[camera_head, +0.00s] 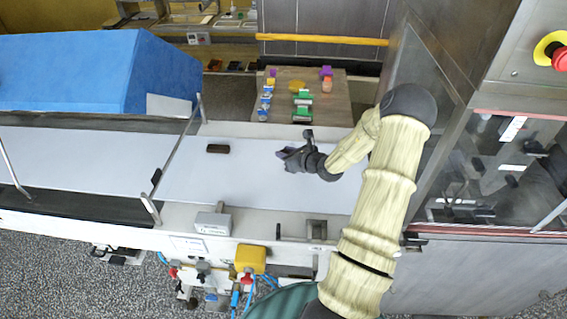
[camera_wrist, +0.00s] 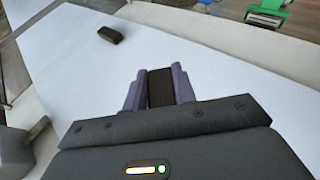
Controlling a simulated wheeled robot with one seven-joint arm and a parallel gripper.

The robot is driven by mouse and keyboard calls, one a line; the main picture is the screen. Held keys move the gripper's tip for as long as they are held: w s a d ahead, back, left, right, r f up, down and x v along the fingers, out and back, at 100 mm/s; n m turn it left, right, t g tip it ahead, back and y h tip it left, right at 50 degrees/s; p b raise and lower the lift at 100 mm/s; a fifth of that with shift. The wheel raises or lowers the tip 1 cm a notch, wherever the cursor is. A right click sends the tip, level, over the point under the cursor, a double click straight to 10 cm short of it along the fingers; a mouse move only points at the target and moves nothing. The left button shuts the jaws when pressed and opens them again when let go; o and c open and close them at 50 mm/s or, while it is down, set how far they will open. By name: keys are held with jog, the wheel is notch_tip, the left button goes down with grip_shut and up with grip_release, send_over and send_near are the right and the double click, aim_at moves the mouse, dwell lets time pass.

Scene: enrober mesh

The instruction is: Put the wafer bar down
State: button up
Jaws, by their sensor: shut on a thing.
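My gripper (camera_head: 284,153) is over the white belt (camera_head: 240,190) in the head view, its fingers pointing left. In the wrist view my gripper (camera_wrist: 160,88) has its purple fingers shut on a dark brown wafer bar (camera_wrist: 160,88). In the head view the held bar is too small to make out clearly. A second dark brown bar (camera_head: 217,149) lies flat on the belt, left of my gripper and apart from it. It also shows in the wrist view (camera_wrist: 110,35), at the upper left. I cannot tell whether the held bar touches the belt.
A blue cover (camera_head: 75,75) stands at the back left. A thin metal rail (camera_head: 178,150) crosses the belt left of the loose bar. A wooden table (camera_head: 325,95) with several coloured items is behind. A glazed machine (camera_head: 490,170) stands at the right. The belt around the loose bar is clear.

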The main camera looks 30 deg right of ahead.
jog(key=shift+s+f, duration=0.1)
jog(key=shift+f, duration=0.3)
jog(key=shift+f, duration=0.65)
jog(key=shift+f+p, duration=0.6)
jog(key=shift+f, duration=0.85)
jog(key=shift+f, duration=0.2)
jog(key=o, duration=0.8)
jog(key=shift+c, duration=0.2)
jog(key=shift+r, duration=0.1)
